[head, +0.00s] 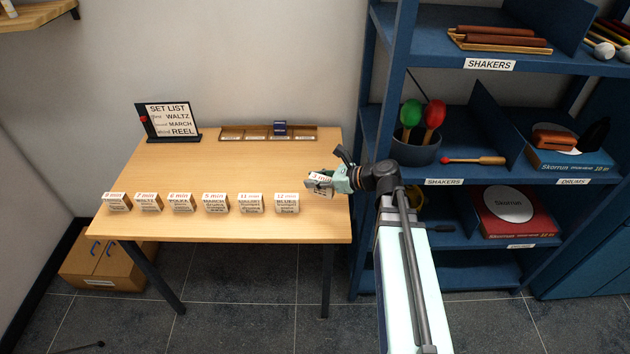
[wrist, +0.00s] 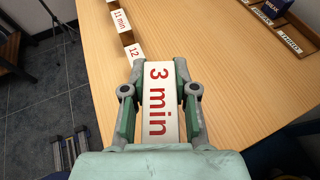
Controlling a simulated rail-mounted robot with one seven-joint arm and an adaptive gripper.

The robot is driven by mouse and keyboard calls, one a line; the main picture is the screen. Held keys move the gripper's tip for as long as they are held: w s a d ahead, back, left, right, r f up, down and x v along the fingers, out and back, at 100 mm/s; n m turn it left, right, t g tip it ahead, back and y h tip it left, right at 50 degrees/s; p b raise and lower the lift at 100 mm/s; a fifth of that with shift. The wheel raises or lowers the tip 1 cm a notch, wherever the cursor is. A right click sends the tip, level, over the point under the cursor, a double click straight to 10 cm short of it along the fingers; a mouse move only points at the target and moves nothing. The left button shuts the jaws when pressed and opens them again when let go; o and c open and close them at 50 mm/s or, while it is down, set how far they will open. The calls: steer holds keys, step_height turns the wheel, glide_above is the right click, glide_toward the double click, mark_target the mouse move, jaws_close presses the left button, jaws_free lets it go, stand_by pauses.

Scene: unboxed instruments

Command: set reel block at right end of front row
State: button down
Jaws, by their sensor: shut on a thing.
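My gripper (head: 333,183) is shut on a white block above the right end of the table. The block (head: 319,186) shows "3 min" on top in the wrist view (wrist: 157,100), between the two fingers. Its front label is too small to read, so I cannot tell whether it names the reel. The front row of several white blocks runs along the table's front edge. Its rightmost block (head: 287,202), marked "12 min", is left of the held block with a gap between; it also shows in the wrist view (wrist: 134,52).
A wooden tray (head: 240,134) with labelled slots and a blue "BREAK" block (head: 280,128) lies at the back of the table (head: 180,172). A set list sign (head: 170,120) stands back left. Blue shelves (head: 372,130) rise close to the right edge.

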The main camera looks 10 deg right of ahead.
steer(key=shift+d+f, duration=0.1)
steer(key=shift+d, duration=0.25)
steer(key=shift+f, duration=0.15)
step_height(320, 180, down, 6)
steer(key=b, duration=0.6)
steer(key=shift+f+b, duration=0.2)
steer(key=shift+b, duration=0.15)
steer(key=shift+f, duration=0.6)
steer(key=c, duration=0.8)
jaws_free()
